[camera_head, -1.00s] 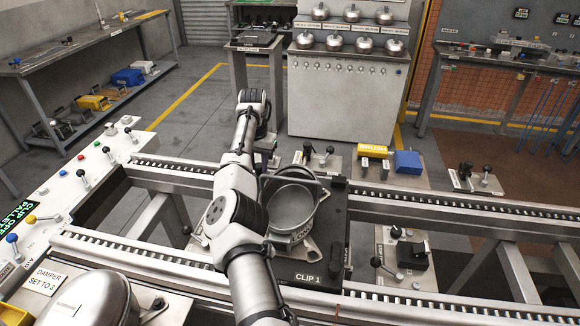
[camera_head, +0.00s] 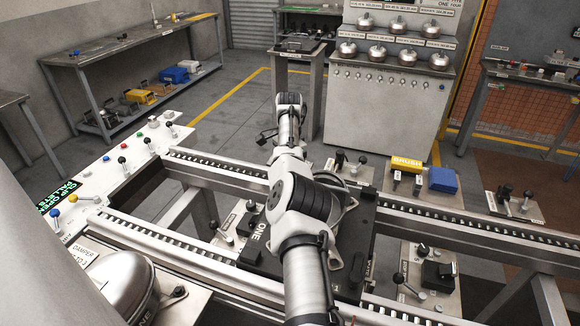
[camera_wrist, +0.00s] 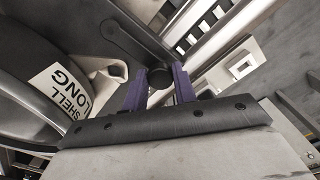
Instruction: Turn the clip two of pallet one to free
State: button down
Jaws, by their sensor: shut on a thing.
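Pallet one (camera_head: 368,214) is a dark plate on the roller conveyor, with its ONE label at its left. A metal shell sits on it, mostly hidden by my arm in the head view. In the wrist view the shell (camera_wrist: 40,75) is at the left, with a white SHELL LONG label. My gripper (camera_wrist: 160,73) has two purple fingers, one on each side of the dark round knob of clip two (camera_wrist: 137,35). The clip's dark arm runs from the knob to the upper left. No clip number is readable there. My gripper is hidden in the head view.
Roller rails (camera_head: 460,222) run to both sides of the pallet. A control panel with levers (camera_head: 122,160) is at the left. Small plates with black-handled fixtures (camera_head: 436,275) stand at the right. A yellow box (camera_head: 406,162) and a blue box (camera_head: 443,180) lie behind the conveyor.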

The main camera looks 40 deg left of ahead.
jog(key=shift+r, duration=0.1)
dwell(0.4)
jog(key=c, duration=1.1)
grip_release()
jog(key=shift+r, duration=0.1)
